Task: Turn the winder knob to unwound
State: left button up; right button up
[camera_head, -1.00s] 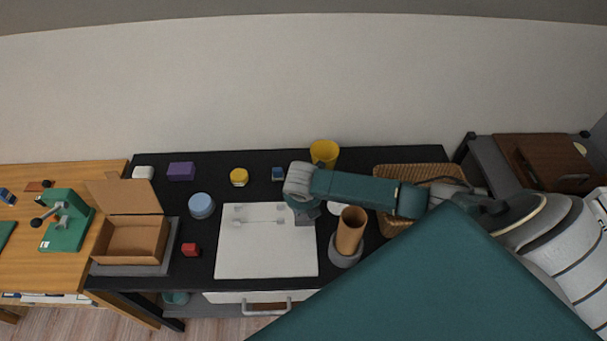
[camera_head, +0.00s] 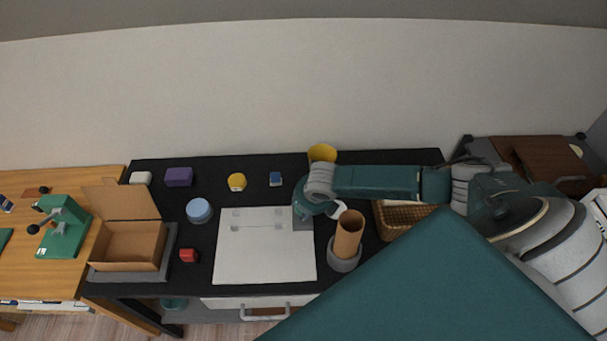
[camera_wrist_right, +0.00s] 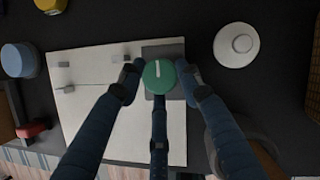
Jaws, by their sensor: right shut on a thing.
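The winder knob (camera_wrist_right: 159,77) is a round green knob with a white line mark. It sits on a grey plate (camera_wrist_right: 163,52) at the corner of a flat white board (camera_head: 262,262). In the right wrist view the mark points roughly along the picture's vertical. My right gripper (camera_wrist_right: 160,78) has its fingers on both sides of the knob and is shut on it. In the head view my right gripper (camera_head: 304,212) hides the knob, and only part of the grey plate shows. My left gripper is not in view.
A brown cup in a grey holder (camera_head: 345,259) stands close right of the board. A yellow cup (camera_head: 321,153) is behind my wrist. A wicker basket (camera_head: 398,224) lies under my forearm. A blue round tin (camera_head: 199,210) and red block (camera_head: 189,255) are left of the board.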

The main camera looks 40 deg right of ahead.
jog(key=shift+w+d+r, duration=0.2)
jog(key=shift+w+r, duration=0.15)
jog(key=shift+w, duration=0.1)
jog(key=o, duration=1.1)
jog(key=shift+o, duration=0.2)
jog(key=shift+s+a+f, duration=0.1)
jog(key=shift+f, duration=0.1)
jog(key=v, duration=1.2)
jog(key=shift+s, duration=0.1)
